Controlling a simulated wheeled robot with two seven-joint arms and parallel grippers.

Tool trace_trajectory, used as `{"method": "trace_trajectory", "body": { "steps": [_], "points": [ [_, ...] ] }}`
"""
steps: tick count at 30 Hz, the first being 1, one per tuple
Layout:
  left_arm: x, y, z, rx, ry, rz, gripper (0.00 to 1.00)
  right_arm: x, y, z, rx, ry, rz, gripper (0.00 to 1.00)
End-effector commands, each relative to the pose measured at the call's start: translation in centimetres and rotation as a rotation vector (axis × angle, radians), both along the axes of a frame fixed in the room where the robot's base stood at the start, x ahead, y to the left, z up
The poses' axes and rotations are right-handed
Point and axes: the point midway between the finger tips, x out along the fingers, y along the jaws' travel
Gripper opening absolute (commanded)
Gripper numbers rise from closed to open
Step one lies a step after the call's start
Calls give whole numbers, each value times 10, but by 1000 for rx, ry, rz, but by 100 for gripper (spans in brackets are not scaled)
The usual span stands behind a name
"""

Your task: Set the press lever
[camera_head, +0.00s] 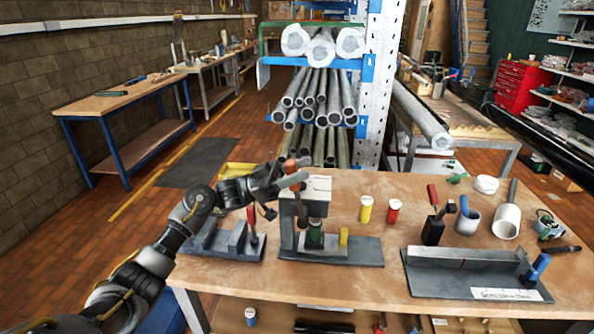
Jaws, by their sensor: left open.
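The press (318,190) stands on a dark base plate (362,250) on the wooden workbench, with a pale box-like head and a green part (315,234) under it. Its lever, with an orange-brown handle (291,167), is roughly upright at the left side of the head. My left gripper (293,174) comes in from the left and is open at the lever handle, with its fingers close around or beside it. I cannot tell whether they touch it. My right gripper is not in view.
A yellow block (344,236) sits on the press plate. Left of it is a grey slotted fixture (222,243) with a red-handled tool. Yellow (366,209) and red (394,211) containers stand to the right, then a grey angle fixture (465,275). A pipe rack is behind the bench.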

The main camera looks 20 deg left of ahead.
Motion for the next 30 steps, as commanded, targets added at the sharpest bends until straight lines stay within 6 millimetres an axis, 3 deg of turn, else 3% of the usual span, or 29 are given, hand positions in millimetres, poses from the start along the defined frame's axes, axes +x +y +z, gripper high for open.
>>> {"method": "trace_trajectory", "body": {
  "steps": [5, 18, 30],
  "points": [
    [-3, 15, -12, 1, 2, 3, 45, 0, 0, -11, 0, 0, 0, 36],
    [-21, 83, -47, 1, 2, 3, 45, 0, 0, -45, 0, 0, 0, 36],
    [-24, 95, -49, 0, 0, 1, 45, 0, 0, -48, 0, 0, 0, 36]
  ]
}}
